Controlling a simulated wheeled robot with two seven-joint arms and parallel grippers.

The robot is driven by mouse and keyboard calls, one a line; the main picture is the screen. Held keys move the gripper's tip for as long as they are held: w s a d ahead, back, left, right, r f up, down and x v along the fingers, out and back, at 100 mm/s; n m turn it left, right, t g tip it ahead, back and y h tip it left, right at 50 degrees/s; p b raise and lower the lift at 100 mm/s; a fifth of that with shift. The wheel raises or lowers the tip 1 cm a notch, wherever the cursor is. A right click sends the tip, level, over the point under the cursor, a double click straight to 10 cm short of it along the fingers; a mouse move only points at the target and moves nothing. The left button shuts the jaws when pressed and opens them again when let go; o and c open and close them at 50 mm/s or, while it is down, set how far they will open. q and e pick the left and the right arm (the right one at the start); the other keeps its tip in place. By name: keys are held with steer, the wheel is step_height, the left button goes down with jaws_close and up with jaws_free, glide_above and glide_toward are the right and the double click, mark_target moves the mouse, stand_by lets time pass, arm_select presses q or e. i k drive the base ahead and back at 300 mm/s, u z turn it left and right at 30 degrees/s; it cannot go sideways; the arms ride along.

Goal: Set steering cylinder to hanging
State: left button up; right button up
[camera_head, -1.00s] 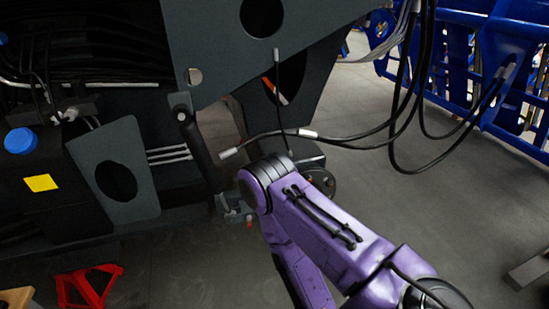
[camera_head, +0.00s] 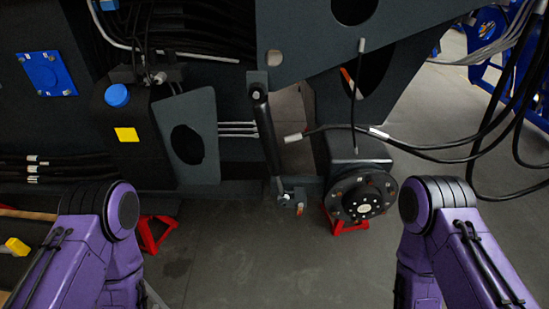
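The steering cylinder (camera_head: 265,135) is a dark rod-like cylinder that hangs nearly upright from a pin on the chassis, tilted slightly with its lower end to the right. Its lower end meets a small grey bracket (camera_head: 290,193) left of the round wheel hub (camera_head: 362,198). I cannot tell whether that end is fastened. My purple left arm stands at the lower left and my purple right arm at the lower right, both apart from the cylinder. Neither gripper shows in the view.
A red stand (camera_head: 153,236) is on the floor at left, and another (camera_head: 346,222) is under the hub. Black hoses (camera_head: 440,152) loop across the right side. A yellow-headed tool (camera_head: 17,246) lies at far left. The floor (camera_head: 265,255) between my arms is clear.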

mark_target(261, 108)
steer(key=k, duration=0.65)
steer(key=z, duration=0.65)
steer(key=i, duration=1.75)
steer(key=u, duration=0.65)
